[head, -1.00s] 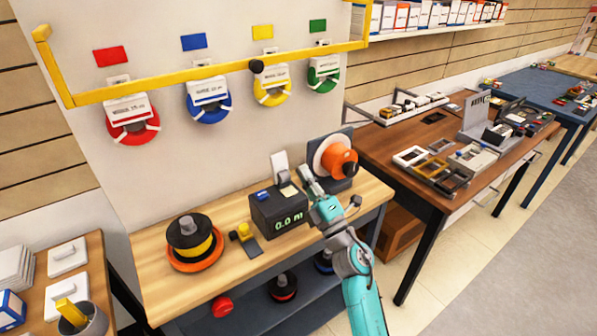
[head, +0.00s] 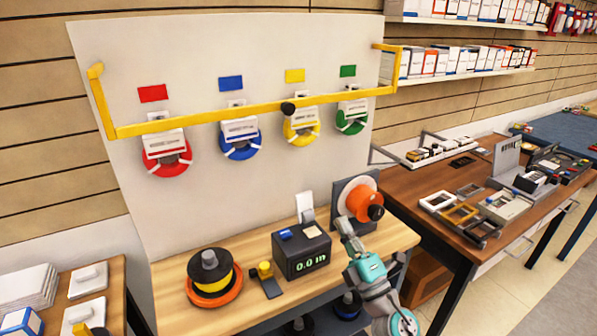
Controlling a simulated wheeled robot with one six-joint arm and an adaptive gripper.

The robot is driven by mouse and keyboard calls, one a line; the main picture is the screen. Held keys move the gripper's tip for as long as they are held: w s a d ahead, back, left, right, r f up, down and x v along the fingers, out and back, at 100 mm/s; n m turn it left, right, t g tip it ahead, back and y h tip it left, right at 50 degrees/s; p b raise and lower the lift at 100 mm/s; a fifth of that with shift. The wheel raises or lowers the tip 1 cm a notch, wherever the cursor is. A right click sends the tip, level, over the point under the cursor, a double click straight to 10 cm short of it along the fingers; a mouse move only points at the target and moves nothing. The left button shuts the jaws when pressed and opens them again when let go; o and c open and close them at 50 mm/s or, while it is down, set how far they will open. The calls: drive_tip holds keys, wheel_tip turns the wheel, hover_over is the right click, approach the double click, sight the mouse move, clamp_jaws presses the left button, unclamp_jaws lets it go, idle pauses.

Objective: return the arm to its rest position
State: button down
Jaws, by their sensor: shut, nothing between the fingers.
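My gripper (head: 345,224) is at the end of my teal and grey arm, in the lower right middle of the head view. It is shut and empty, in front of the wooden bench's right part, just right of the black meter box (head: 302,252) that reads 0.0 m. The orange and white spool (head: 364,203) on its grey stand is just above and behind the gripper. From this view I cannot tell how far apart they are. The lower part of my arm runs out of the bottom of the picture.
A black and yellow spool on an orange disc (head: 201,294) stands on the bench's left. Red, blue, yellow and green reels (head: 240,146) hang behind a yellow rail (head: 215,116). A brown table (head: 412,193) with parts stands at right. The bench's front edge is near my arm.

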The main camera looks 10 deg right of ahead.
drive_tip(key=s+a+f+m+g+h, duration=0.1)
drive_tip(key=s+f+m+h, duration=0.2)
drive_tip(key=s+f+m, duration=0.6)
drive_tip(key=s+a+f+m+g+h, duration=0.1)
drive_tip(key=s+f+m+h, duration=0.15)
drive_tip(key=s+f, duration=0.75)
drive_tip(key=s+d+m+g+h, duration=0.1)
drive_tip(key=s+m+g, duration=0.5)
drive_tip(key=s, duration=2.3)
drive_tip(key=m+h, duration=0.1)
drive_tip(key=m, duration=0.3)
drive_tip(key=shift+s+f, duration=0.15)
drive_tip(key=shift+f, duration=0.05)
